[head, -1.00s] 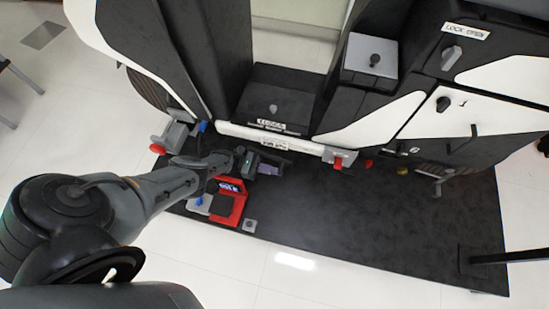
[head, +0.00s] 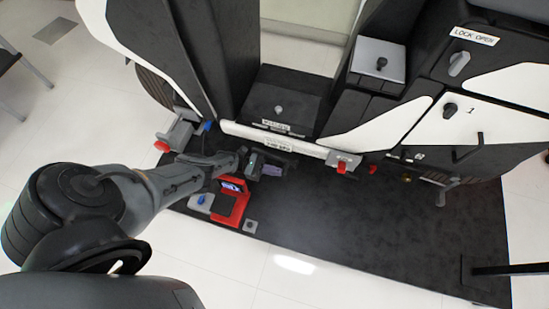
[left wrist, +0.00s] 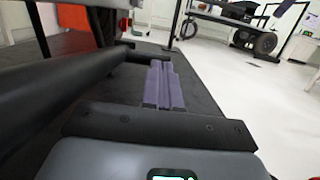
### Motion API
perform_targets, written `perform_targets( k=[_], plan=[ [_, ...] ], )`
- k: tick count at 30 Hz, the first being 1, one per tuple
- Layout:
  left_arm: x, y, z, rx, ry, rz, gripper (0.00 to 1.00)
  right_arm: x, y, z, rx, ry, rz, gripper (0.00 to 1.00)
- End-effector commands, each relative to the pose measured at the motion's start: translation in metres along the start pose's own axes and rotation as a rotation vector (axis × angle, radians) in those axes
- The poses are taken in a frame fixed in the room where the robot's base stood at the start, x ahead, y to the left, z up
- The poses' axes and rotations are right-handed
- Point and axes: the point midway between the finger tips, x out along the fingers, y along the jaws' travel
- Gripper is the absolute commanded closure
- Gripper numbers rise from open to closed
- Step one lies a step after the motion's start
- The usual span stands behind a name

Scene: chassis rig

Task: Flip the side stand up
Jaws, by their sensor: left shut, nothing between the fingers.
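My left gripper (head: 272,169) is low over the dark mat, in front of the white sill of the chassis rig (head: 280,138). Its purple fingers show closed together in the left wrist view (left wrist: 160,84), with nothing between them. A thin metal part that looks like the side stand (head: 440,183) hangs at the rig's lower right edge in the head view, well to the right of my left gripper; I cannot be sure that it is the stand. In the left wrist view a thick black bar (left wrist: 75,82) runs along the left, close to the fingers. My right gripper is not seen.
A grey bracket with a red tip (head: 344,162) sticks out from the sill. The dark mat (head: 345,225) is bare to the right. A dark bar (head: 495,270) crosses its right edge.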

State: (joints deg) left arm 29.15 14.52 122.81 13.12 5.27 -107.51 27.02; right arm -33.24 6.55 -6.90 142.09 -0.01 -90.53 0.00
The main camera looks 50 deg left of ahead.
Motion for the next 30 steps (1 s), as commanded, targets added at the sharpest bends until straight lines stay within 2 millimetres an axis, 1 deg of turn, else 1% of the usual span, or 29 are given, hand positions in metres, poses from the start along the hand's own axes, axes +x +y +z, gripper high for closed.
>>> perform_targets(
  k=[5, 12, 18, 24, 30],
  plan=[
    [-0.024, 0.0, -0.002, 0.0, 0.005, 0.002, 1.0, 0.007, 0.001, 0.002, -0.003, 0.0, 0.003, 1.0],
    [-0.067, 0.001, -0.003, 0.0, 0.006, 0.002, 1.0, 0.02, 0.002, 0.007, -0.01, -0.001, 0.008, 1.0],
    [-0.095, 0.001, -0.001, 0.001, 0.005, 0.003, 1.0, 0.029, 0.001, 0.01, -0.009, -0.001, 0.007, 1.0],
    [-0.108, 0.001, 0.001, 0.001, 0.003, 0.002, 1.0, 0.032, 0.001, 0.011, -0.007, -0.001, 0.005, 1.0],
    [-0.109, 0.001, 0.002, 0.001, 0.003, 0.001, 1.0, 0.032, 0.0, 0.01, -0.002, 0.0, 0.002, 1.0]
  ],
)
